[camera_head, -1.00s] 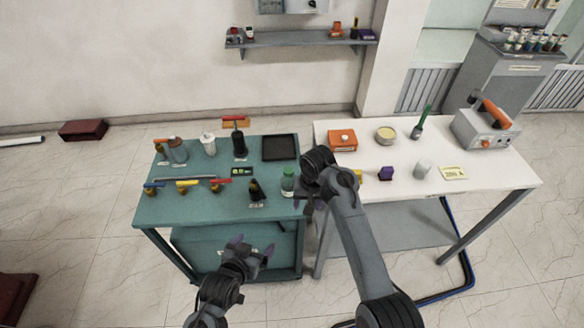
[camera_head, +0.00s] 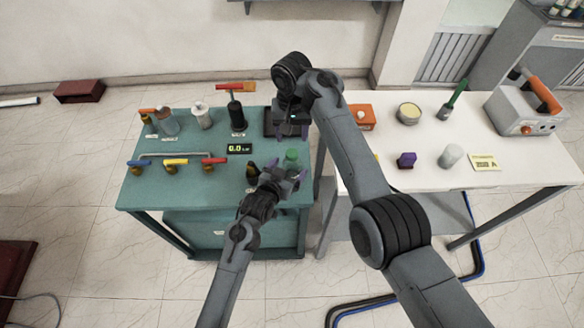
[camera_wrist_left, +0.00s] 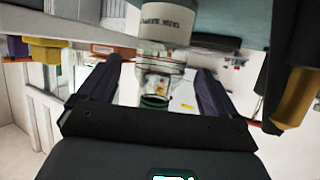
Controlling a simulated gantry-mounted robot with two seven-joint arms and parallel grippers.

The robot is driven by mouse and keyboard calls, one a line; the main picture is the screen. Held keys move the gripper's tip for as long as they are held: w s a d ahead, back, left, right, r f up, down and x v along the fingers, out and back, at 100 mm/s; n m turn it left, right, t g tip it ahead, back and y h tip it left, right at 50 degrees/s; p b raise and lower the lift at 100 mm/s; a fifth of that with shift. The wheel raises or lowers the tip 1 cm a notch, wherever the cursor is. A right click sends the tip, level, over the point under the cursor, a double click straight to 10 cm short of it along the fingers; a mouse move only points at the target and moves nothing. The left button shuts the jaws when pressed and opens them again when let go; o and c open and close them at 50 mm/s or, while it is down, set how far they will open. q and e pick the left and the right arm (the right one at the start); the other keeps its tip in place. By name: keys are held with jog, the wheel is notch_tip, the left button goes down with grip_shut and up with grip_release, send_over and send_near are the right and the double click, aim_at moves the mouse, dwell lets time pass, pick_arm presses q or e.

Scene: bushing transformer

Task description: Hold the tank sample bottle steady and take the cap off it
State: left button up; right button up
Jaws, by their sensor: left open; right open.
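The tank sample bottle with its green cap (camera_head: 291,158) stands at the front right corner of the teal table (camera_head: 135,193). My left gripper (camera_head: 277,174) is open just in front of the bottle, partly hiding its lower body. In the left wrist view, which looks upside down, a clear bottle (camera_wrist_left: 163,68) with a green ring lies between the spread fingers (camera_wrist_left: 155,88), with a gap on each side. Whether the fingers reach around it is unclear.
Valves with blue, yellow and red handles (camera_head: 175,163) stand left of a small display (camera_head: 239,149). The white table (camera_head: 430,172) on the right holds several items. My right arm crosses the gap between tables.

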aim_at(292, 153)
pick_arm(q)
jog(key=shift+x, duration=2.6)
jog(key=shift+f, duration=0.1)
jog(key=shift+c, duration=0.2)
grip_shut()
pick_arm(e)
jog(key=m, duration=0.9)
jog(key=shift+w+r, duration=0.15)
jog(key=shift+w, duration=0.05)
jog(key=shift+s+f, duration=0.15)
jog(key=shift+f, duration=4.05)
